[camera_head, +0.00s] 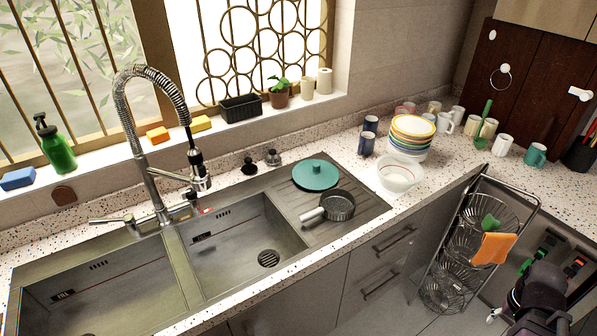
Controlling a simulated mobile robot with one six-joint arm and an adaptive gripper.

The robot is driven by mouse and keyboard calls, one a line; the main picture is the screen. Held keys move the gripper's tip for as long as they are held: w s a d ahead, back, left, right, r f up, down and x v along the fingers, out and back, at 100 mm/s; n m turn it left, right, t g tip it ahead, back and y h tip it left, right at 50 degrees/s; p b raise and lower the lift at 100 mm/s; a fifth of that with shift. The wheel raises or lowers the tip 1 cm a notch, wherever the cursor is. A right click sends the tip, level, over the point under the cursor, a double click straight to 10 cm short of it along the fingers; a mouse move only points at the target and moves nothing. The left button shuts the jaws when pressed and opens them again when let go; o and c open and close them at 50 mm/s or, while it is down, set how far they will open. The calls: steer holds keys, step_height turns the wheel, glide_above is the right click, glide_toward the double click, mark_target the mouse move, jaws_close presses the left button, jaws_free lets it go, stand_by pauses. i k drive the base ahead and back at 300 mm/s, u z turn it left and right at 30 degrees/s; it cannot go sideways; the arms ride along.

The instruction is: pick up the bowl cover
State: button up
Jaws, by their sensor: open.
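A round teal cover with a small knob on top (315,174) lies flat on the ribbed drainboard at the right of the sink. It looks like the bowl cover. A translucent whitish bowl (399,178) stands on the counter to its right, apart from it. My gripper (507,308) is at the bottom right, low in front of the cabinets and far from the cover. It is dark, partly cut off by the frame edge, and open. Its fingertips are hard to make out, and I see nothing held.
A small dark pan (339,206) sits just in front of the cover, its handle pointing left. A tall coil faucet (127,100) rises behind the sink (262,240). Stacked bowls (411,135) and several mugs stand at the back right. A wire basket rack (462,245) stands between my gripper and the counter.

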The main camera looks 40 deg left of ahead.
mark_target(313, 174)
steer(key=u, duration=0.45)
steer(key=i, duration=0.6)
steer(key=u, duration=1)
steer(key=i, duration=0.8)
steer(key=u, duration=0.45)
